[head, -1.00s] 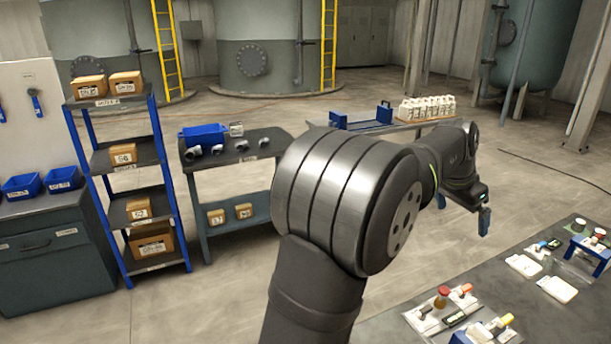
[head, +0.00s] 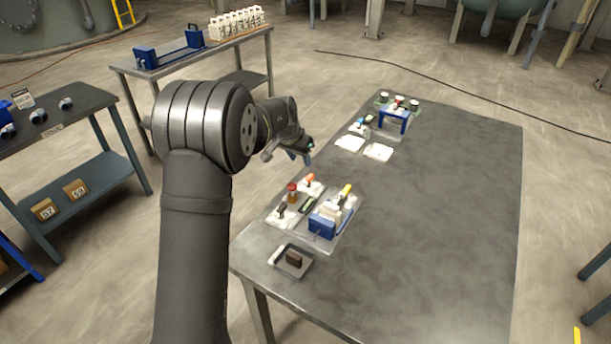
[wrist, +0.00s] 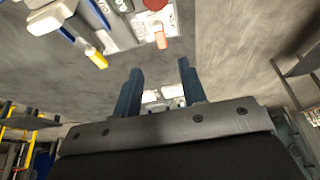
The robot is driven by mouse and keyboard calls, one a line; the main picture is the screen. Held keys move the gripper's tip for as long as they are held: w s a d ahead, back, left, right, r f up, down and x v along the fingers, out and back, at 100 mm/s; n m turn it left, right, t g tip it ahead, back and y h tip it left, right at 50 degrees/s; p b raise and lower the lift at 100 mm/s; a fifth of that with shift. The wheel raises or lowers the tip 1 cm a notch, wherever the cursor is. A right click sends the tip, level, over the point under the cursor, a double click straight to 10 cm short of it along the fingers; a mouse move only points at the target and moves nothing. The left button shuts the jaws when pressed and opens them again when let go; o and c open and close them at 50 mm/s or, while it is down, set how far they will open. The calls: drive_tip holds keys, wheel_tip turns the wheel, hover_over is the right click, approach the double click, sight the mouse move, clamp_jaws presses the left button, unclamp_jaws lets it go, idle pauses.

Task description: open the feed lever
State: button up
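Small levers stand on the near station of the grey table: an orange-handled lever (head: 309,179), a black-handled lever (head: 281,210) and a yellow-handled one (head: 347,190) by a blue frame. I cannot read which one is the feed lever. A red knob (head: 292,188) sits beside the orange lever. In the wrist view the orange handle (wrist: 160,40) and yellow handle (wrist: 97,60) show beyond my fingers. My gripper (head: 305,156) is over the table's left edge, behind the near station and apart from it. Its two blue fingers (wrist: 161,72) are spread and empty.
A tray with a dark brown block (head: 293,259) lies at the table's near-left corner. A second station with a blue frame (head: 393,120) and white trays (head: 378,152) stands farther back. The table's right side (head: 440,220) is bare. Benches stand at the left and back.

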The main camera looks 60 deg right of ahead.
sight(308, 178)
drive_tip(key=x, duration=1.2)
clamp_jaws()
